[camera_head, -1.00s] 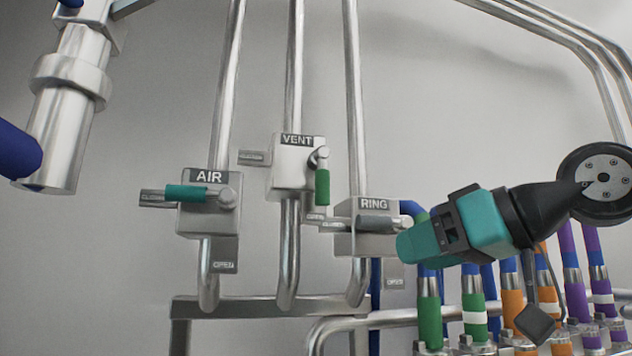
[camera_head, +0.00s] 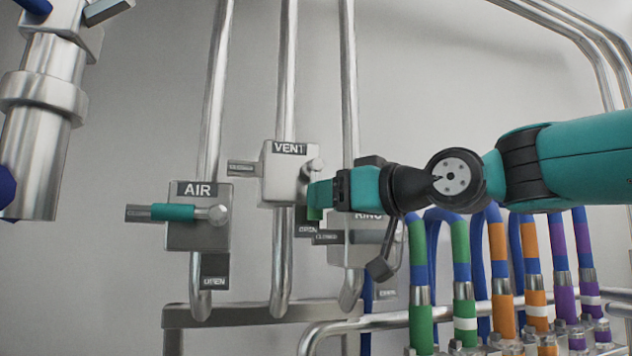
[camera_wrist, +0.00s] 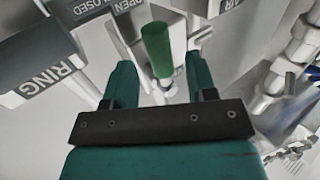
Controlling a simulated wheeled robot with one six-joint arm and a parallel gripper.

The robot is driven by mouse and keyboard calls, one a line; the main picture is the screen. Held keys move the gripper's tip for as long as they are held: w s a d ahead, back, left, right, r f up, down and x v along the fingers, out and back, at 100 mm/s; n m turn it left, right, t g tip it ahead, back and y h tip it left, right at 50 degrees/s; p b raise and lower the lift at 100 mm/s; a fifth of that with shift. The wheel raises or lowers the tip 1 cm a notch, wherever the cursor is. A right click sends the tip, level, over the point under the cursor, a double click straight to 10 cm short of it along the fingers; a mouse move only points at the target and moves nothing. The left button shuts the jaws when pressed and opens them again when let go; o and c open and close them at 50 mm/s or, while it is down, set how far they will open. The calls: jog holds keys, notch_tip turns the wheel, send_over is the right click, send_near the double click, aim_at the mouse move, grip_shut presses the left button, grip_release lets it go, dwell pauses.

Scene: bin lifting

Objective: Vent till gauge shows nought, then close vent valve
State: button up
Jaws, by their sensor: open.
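The vent valve (camera_head: 277,188) is a pale box marked VENT on the middle pipe. Its green lever (camera_wrist: 157,45) hangs down from the pivot, toward the OPEN plate, and is mostly hidden behind my gripper in the head view. My gripper (camera_head: 317,193) is at the lever from the right. In the wrist view the open teal fingers (camera_wrist: 158,75) stand on either side of the lever's line, with the green grip between and just beyond the tips. I cannot tell whether they touch it. No gauge is in view.
The AIR valve (camera_head: 199,236) at left has its teal lever (camera_head: 172,212) turned left over its CLOSED plate. The RING valve (camera_head: 345,250) sits just below my gripper, partly hidden. Colour-banded hoses (camera_head: 461,265) stand at lower right.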

jog(key=shift+p+x, duration=0.6)
jog(key=shift+x, duration=1.15)
grip_shut()
